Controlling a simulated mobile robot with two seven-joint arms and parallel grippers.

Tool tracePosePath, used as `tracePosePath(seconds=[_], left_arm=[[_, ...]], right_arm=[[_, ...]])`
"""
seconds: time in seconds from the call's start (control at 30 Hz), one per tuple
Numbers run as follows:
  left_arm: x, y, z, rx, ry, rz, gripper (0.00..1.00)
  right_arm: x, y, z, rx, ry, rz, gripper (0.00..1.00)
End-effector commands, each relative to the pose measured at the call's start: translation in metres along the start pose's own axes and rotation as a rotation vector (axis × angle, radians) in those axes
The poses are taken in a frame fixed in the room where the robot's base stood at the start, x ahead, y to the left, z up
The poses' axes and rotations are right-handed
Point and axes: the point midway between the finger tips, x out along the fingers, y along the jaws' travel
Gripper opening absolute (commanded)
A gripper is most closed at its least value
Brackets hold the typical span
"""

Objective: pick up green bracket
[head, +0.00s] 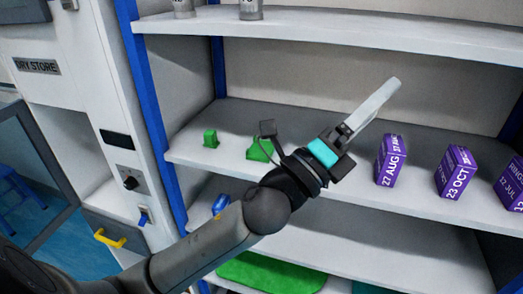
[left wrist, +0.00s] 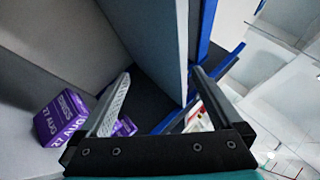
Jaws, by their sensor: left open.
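A small green bracket (head: 210,138) stands on the middle shelf (head: 330,165) near its left end in the head view. A second, larger green bracket (head: 258,150) is to its right, partly hidden behind my left arm's wrist hardware. My left gripper (head: 390,88) is up and to the right of both brackets, pointing away from them. In the left wrist view my left gripper (left wrist: 160,76) is open, with nothing held between its fingers. No green bracket shows in that view. My right gripper is not in view.
Purple date boxes (head: 391,160) stand on the middle shelf to the right; one box (left wrist: 60,117) shows at left in the wrist view. The upper shelf (head: 340,30) overhangs the middle one. A blue post (head: 150,90) edges the rack. A green mat (head: 270,272) lies below.

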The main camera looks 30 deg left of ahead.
Motion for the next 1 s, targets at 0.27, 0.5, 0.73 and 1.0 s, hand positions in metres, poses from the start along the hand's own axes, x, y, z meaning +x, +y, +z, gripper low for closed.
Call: tracePosePath(seconds=[0.27,0.5,0.73,1.0], left_arm=[[0.009,-0.075,-0.07,0.892,0.388,-0.58,1.0],[-0.023,-0.033,-0.098,1.619,0.765,-1.018,1.0],[-0.053,0.049,-0.03,2.152,1.292,-1.349,1.0],[-0.091,0.088,0.118,-1.895,-1.71,1.264,1.0]], right_arm=[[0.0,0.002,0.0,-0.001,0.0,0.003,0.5],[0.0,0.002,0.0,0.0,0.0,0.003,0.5],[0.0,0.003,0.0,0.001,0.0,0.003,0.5],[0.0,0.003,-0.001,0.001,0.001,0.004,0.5]])
